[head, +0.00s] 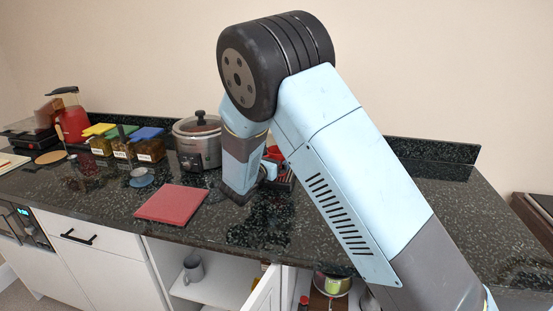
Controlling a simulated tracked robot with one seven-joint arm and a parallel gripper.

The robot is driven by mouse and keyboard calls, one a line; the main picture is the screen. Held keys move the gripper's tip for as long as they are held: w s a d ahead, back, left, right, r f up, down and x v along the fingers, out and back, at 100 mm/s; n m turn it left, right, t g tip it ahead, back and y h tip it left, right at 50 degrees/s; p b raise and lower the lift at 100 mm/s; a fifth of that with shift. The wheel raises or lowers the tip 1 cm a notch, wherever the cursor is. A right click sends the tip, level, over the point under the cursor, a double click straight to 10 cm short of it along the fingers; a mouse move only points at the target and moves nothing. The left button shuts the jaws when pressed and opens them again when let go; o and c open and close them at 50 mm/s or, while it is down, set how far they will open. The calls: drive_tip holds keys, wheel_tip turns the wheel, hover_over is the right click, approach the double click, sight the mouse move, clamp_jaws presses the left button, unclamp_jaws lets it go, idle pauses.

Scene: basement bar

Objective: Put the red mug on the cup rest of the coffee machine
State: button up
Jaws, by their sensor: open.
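No red mug can be made out for sure in the head view. A small red thing (273,152) shows just behind my forearm, mostly hidden, and I cannot tell what it is. No coffee machine with a cup rest can be clearly recognised. My arm stands in the foreground, bent at the top, with its forearm reaching down over the counter. My gripper's fingers are hidden behind my own arm links, so what lies between them cannot be seen.

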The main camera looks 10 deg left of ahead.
drive_tip(key=v, duration=1.2)
drive_tip(key=s+d+r+m+g+h, duration=0.1)
drive_tip(key=s+d+r+m+g, duration=0.25)
drive_tip(key=d, duration=0.65)
drive_tip(key=d+r+m+g+h, duration=0.1)
drive_tip(key=d+r+m+g, duration=0.25)
drive_tip(key=d+m, duration=0.45)
drive_tip(key=s+d+r+m+g+h, duration=0.1)
drive_tip(key=d+r+m+g, duration=0.25)
drive_tip(key=d, duration=0.75)
drive_tip(key=s+d+r+m+g+y, duration=0.2)
drive_tip(key=s+d+m+y, duration=0.15)
drive_tip(key=s+d, duration=0.2)
drive_tip(key=s+d+r+m+g+y, duration=0.2)
drive_tip(key=s+d+m, duration=0.2)
drive_tip(key=s+m, duration=0.15)
drive_tip(key=s+d+r+m+t+y, duration=0.1)
drive_tip(key=s+r+m+t+y, duration=0.2)
drive_tip(key=s+m, duration=0.4)
drive_tip(key=shift+s+r+y, duration=0.15)
drive_tip(key=shift+s+y, duration=0.5)
drive_tip(key=shift+s, duration=1.75)
drive_tip(key=shift+d+t, duration=0.1)
drive_tip(key=shift+t, duration=0.15)
drive_tip(key=shift+c, duration=0.3)
